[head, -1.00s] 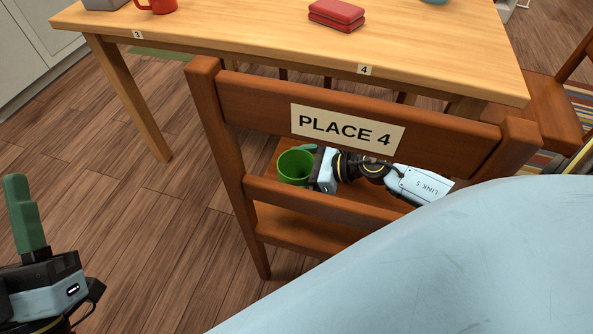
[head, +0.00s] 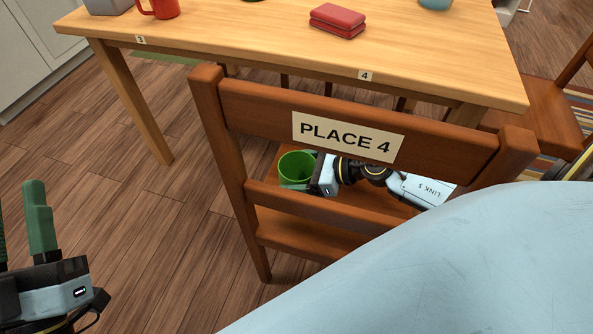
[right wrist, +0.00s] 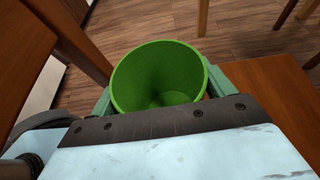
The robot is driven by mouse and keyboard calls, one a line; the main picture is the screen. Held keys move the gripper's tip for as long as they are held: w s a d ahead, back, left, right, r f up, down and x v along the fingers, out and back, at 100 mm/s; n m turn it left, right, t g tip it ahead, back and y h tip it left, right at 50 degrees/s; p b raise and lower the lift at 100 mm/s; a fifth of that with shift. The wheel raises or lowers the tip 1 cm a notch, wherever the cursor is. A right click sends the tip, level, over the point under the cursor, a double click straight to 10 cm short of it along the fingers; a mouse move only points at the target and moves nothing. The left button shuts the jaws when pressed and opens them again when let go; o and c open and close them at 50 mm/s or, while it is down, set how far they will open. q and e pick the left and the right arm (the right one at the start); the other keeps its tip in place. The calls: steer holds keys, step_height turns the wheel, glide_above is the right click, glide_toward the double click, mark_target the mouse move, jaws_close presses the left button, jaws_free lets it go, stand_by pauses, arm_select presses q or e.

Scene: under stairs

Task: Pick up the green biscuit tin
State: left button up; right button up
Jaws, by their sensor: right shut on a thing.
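The green tin (head: 296,166) is a round, open-topped green vessel at the chair, seen between the back slats in the head view. Its lower part is hidden by a slat, so I cannot tell if it touches the seat. My right gripper (head: 304,170) reaches in from the right and is shut on the tin. In the right wrist view the tin (right wrist: 158,80) sits upright between the two green fingers, and its inside looks empty. My left gripper (head: 18,205) is at the left edge, open and empty, far from the tin.
The wooden chair (head: 360,95) with a "PLACE 4" card (head: 348,137) stands between me and the table (head: 240,38). Its slats and posts surround my right arm. On the table are a red mug (head: 166,9), a red case (head: 338,18) and a blue-grey item (head: 435,4). Floor at left is clear.

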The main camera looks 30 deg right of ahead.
steer(key=shift+r, duration=0.6)
step_height(320, 180, up, 4)
steer(key=p, duration=0.3)
steer(key=shift+f, duration=0.2)
arm_select(q)
steer(key=s+a+f+g+y+p, duration=0.1)
steer(key=s+a+f+g+y, duration=0.1)
steer(key=f+g, duration=0.5)
steer(key=s+a+f+g+y+p, duration=0.1)
steer(key=s+a+f+g+y, duration=0.1)
steer(key=f+g, duration=0.5)
steer(key=shift+a+f+n+y, duration=0.3)
steer(key=shift+a+f+y, duration=0.15)
steer(key=shift+f, duration=1.95)
arm_select(e)
steer(key=shift+r, duration=2.1)
